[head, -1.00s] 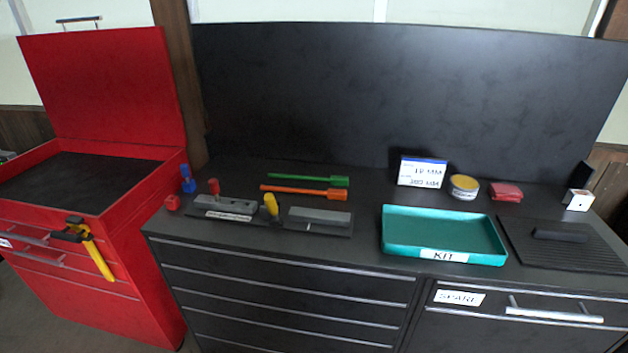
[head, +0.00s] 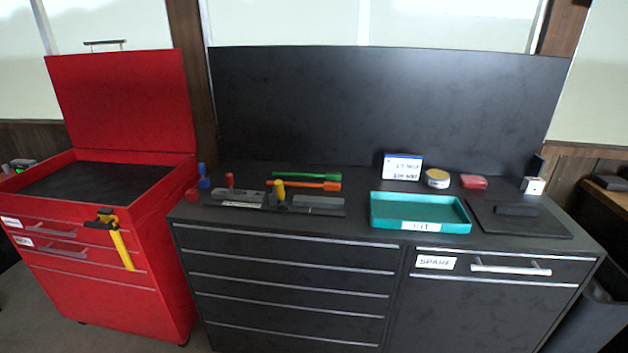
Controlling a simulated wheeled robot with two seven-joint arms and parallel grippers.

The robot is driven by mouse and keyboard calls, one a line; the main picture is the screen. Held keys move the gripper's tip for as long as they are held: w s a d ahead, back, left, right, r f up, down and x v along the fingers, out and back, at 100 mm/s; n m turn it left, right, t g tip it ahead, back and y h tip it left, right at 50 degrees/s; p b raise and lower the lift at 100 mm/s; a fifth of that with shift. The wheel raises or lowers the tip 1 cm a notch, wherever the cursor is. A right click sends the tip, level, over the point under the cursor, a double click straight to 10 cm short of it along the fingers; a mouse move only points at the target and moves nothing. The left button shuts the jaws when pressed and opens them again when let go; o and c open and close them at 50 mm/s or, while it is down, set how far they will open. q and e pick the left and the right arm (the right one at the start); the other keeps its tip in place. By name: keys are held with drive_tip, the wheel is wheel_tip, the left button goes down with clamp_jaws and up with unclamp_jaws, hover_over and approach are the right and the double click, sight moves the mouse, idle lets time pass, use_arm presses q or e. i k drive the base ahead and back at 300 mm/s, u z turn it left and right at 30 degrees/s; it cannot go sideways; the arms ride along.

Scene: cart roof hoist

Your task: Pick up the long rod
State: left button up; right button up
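Two thin rod-like tools lie side by side on the black cabinet top, left of centre. The green rod (head: 300,175) is at the back and the orange rod (head: 310,184) is just in front of it. Each has a thicker block at its right end. The orange one's left part is partly hidden by a yellow upright peg (head: 279,190). I cannot tell for certain which is the long rod. Neither of my grippers is in view.
A grey block fixture (head: 320,203) sits in front of the rods. A teal KIT tray (head: 378,219), a white sign (head: 403,168), a yellow-topped tin (head: 437,178) and a black mat (head: 545,225) are to the right. A red tool cart (head: 165,240) stands at left.

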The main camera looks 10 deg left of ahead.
sight(328, 175)
drive_tip(key=u, duration=0.1)
drive_tip(key=i, duration=1.25)
drive_tip(key=z, duration=0.55)
